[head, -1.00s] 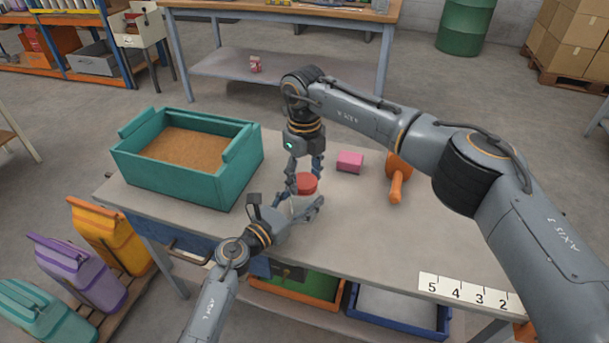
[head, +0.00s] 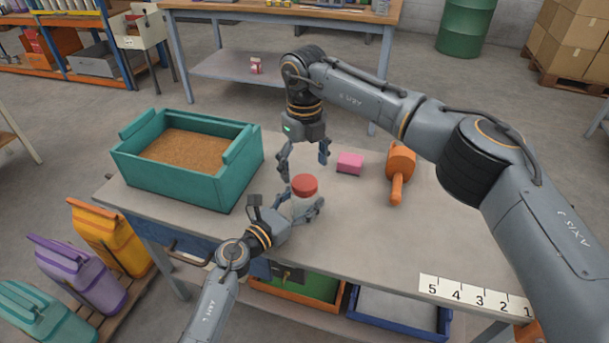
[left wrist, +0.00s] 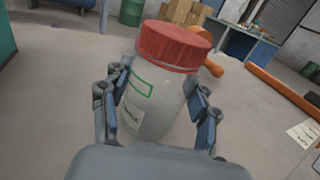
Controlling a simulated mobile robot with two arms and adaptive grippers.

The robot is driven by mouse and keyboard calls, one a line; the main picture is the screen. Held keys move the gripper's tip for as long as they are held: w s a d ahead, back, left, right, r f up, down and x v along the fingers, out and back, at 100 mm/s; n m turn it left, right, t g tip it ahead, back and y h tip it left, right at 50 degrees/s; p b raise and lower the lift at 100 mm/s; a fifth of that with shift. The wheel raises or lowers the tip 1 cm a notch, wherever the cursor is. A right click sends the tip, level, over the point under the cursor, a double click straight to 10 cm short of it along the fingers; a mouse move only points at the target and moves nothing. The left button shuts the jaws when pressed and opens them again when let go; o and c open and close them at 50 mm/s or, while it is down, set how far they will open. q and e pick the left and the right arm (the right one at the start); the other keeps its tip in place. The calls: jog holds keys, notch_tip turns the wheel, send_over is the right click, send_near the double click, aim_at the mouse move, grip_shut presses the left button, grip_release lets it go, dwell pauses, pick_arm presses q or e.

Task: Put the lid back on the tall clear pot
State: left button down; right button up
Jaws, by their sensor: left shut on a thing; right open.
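The tall clear pot (head: 302,206) stands on the table with its red lid (head: 304,185) sitting on top of it. In the left wrist view the pot (left wrist: 153,108) looks whitish, with a green-framed label, and the red lid (left wrist: 175,45) covers its mouth. I cannot tell whether the lid is screwed tight. My left gripper (head: 304,213) is shut around the pot's body, and its fingers show on both sides in the left wrist view (left wrist: 158,110). My right gripper (head: 304,171) is open and empty, just above and behind the lid, apart from it.
A teal box (head: 226,183) of brown grain stands on the left of the table. A pink block (head: 350,163) and an orange scoop-like tool (head: 400,162) lie to the right of the pot. A number strip (head: 476,295) is at the front right.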

notch_tip(320, 180, up, 8)
dwell(0.4)
pick_arm(q)
jog(key=shift+c, duration=1.4)
grip_release()
jog(key=v, duration=1.2)
jog(key=shift+a, duration=0.1)
